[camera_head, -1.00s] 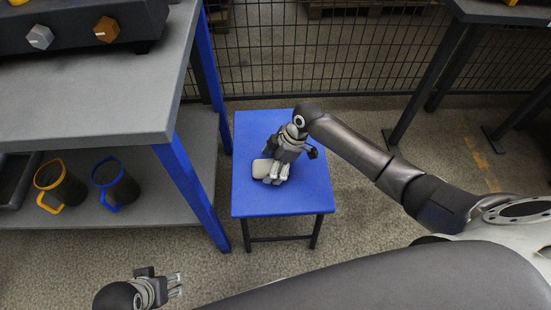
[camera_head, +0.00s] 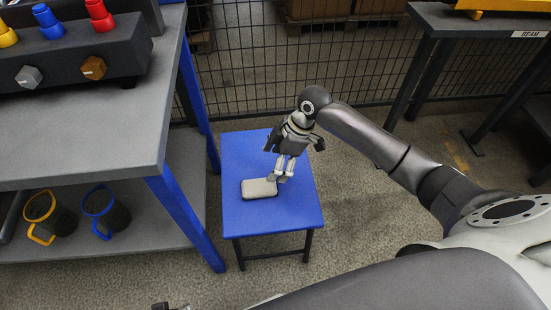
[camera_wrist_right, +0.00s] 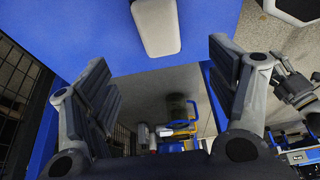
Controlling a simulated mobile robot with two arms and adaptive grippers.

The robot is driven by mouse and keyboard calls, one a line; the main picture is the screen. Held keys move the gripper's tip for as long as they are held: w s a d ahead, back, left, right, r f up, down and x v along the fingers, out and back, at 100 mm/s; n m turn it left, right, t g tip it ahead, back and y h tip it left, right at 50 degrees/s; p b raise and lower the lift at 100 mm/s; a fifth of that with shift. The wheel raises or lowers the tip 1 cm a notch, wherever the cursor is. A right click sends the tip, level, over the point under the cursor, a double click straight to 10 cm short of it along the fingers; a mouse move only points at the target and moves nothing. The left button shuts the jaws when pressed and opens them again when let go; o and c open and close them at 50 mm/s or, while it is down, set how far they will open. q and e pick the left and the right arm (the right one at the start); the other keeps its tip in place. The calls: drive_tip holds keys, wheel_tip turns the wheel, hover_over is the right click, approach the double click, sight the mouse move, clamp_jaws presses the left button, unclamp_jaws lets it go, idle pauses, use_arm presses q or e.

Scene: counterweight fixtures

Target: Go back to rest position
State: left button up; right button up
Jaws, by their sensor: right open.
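My right gripper (camera_head: 283,170) is open and empty above the small blue table, just right of a beige rounded block. The block (camera_head: 258,188) lies flat on the table top (camera_head: 290,208), apart from the fingers as far as I can tell. In the right wrist view the two fingers (camera_wrist_right: 160,95) are spread wide, with the block (camera_wrist_right: 157,25) beyond them at the top. Only a small piece of my left gripper (camera_head: 170,306) shows at the bottom edge of the head view, so its jaws cannot be judged.
A grey workbench (camera_head: 100,130) with blue legs stands at the left, with a dark fixture (camera_head: 70,60) holding coloured knobs. Two dark mugs (camera_head: 50,215) stand on its lower shelf. A wire fence (camera_head: 270,80) runs behind. Another dark table (camera_head: 480,20) is at the right.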

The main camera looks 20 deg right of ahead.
idle(0.5)
